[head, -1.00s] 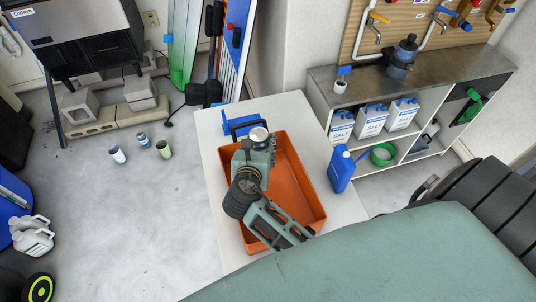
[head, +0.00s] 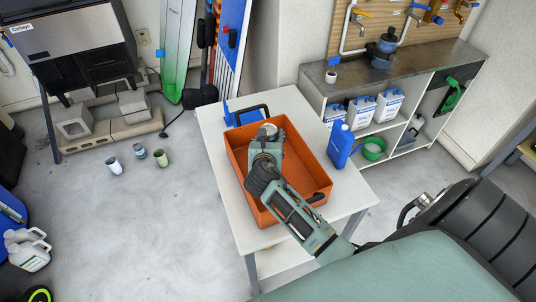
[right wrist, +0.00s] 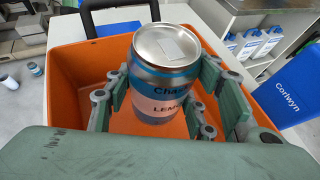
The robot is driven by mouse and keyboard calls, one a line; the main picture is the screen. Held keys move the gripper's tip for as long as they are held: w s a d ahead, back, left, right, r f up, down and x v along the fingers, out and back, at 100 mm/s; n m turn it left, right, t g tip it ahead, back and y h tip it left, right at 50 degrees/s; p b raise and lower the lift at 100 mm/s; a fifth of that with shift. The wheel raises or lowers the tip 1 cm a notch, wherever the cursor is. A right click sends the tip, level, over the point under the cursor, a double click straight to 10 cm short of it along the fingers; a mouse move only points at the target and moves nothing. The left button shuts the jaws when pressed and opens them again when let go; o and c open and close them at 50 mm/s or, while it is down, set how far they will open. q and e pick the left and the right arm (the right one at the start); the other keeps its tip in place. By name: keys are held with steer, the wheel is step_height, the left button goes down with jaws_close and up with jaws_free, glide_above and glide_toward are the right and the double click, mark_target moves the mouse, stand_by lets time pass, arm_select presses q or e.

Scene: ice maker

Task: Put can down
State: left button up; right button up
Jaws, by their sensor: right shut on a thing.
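My right gripper (head: 267,144) is shut on a can, whose silver top (head: 270,130) shows in the head view. In the right wrist view the can (right wrist: 165,75) is upright, with a silver lid and a blue and pink label, between the fingers (right wrist: 160,105). The can is over or inside the far part of the orange bin (head: 308,165), which also shows in the right wrist view (right wrist: 72,78). Whether its base touches the bin floor is hidden. My left gripper is not in view.
The bin stands on a white table (head: 225,165). A blue jug (head: 340,145) stands right of the bin, and a blue object (head: 243,117) is behind it. Several small cups or cans (head: 140,152) stand on the floor at left. The bin's right half looks empty.

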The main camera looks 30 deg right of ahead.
steer(key=shift+f, duration=0.9)
steer(key=shift+a+f, duration=0.15)
steer(key=shift+f, duration=0.45)
step_height(320, 180, down, 2)
steer(key=shift+b, duration=0.35)
steer(key=shift+f, duration=0.15)
steer(key=o, duration=1.1)
steer(key=shift+f, duration=0.1)
steer(key=o, duration=0.4)
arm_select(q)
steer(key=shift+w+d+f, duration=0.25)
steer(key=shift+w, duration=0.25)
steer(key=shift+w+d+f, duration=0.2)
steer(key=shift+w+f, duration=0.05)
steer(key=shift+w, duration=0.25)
